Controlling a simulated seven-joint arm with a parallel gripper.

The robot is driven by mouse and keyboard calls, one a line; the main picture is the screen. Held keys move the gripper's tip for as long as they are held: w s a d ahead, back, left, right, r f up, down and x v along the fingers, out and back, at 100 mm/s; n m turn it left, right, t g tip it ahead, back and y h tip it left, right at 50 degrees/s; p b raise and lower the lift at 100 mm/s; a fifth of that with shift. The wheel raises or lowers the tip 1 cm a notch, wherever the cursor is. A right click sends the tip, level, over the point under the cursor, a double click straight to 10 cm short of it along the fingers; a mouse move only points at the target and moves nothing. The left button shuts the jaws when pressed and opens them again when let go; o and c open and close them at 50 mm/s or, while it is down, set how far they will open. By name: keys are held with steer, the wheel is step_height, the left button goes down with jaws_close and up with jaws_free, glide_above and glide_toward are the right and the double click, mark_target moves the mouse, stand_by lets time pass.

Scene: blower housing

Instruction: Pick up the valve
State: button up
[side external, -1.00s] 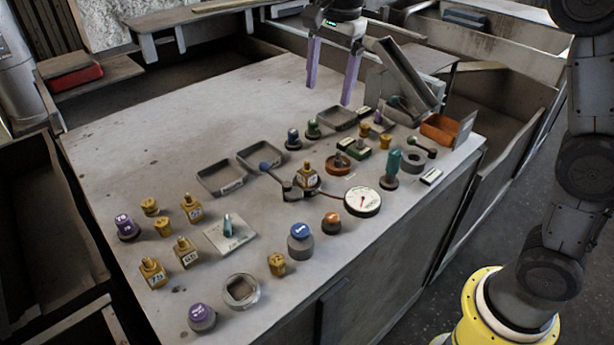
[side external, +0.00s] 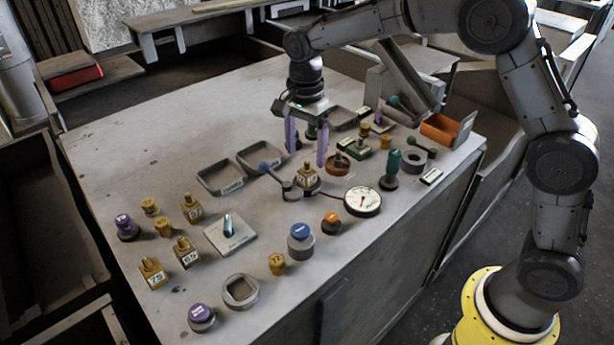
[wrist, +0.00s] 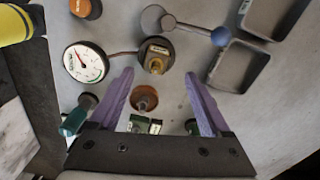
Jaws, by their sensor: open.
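No label reading "valve" is legible. A brass, hex-bodied fitting with a label, which could be the valve, stands upright near the table's middle in the side view (side external: 307,178). In the wrist view this fitting (wrist: 155,60) lies just ahead of the fingertips, roughly centred between them. A dark lever with a blue ball (side external: 264,166) is beside it. My gripper (side external: 306,150) is open, with two purple fingers pointing down, behind and above the fitting. In the wrist view my gripper (wrist: 159,75) has nothing between its fingers.
A white-faced dial gauge (side external: 362,201) is close by, with a thin red-brown line running towards the fitting. An orange-brown round dish (side external: 338,164) and a green-topped post (side external: 389,170) stand near. Shallow trays (side external: 220,177) lie left. Several brass fittings (side external: 187,252) stand at front left.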

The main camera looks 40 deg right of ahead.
mark_target(306, 169)
steer(key=f, duration=0.5)
steer(key=shift+s+a, duration=0.15)
steer(key=shift+s, duration=0.15)
jaws_close()
